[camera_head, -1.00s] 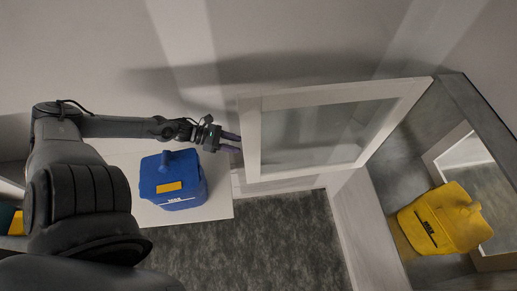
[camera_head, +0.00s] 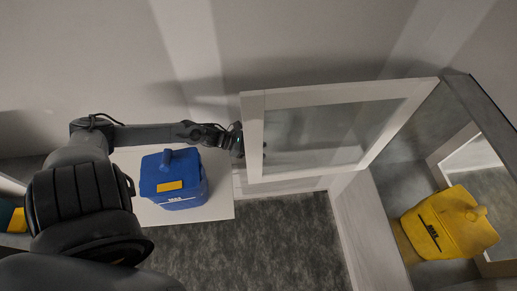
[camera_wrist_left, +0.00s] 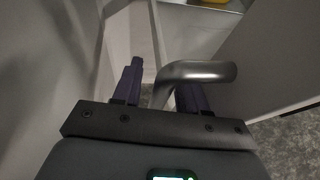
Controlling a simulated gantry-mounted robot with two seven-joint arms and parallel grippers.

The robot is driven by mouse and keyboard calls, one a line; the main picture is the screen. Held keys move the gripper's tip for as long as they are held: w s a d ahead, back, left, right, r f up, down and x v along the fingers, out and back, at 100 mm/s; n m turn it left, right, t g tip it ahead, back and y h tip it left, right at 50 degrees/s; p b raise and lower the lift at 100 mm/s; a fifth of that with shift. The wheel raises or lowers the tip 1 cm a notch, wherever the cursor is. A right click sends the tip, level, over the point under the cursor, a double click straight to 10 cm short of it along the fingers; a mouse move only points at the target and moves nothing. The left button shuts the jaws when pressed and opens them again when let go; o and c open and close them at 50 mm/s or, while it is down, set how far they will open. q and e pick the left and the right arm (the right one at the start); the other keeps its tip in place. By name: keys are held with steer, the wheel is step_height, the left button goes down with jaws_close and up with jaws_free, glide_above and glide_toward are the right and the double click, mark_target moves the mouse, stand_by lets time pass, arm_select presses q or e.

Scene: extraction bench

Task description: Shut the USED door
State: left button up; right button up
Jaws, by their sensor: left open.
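The door (camera_head: 252,135), a white frame around a glass pane, stands wide open from the cabinet at the right; no USED label is readable. My left gripper (camera_head: 262,147) is at the door's free left edge, on its far side, partly hidden by the frame. In the left wrist view my left gripper (camera_wrist_left: 160,78) is open. A bent grey metal handle (camera_wrist_left: 205,71) shows there; its stem rises between the fingers and its bar crosses in front of the right finger. Contact cannot be told. My right gripper is not in view.
A yellow container (camera_head: 445,225) is in the cabinet (camera_head: 400,160) at the right. A blue container (camera_head: 172,185) stands on a white table (camera_head: 222,200) below my left arm. Dark carpet (camera_head: 270,240) lies clear below the door.

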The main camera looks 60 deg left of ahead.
arm_select(q)
jaws_close()
steer(key=shift+d, duration=0.1)
stand_by(0.4)
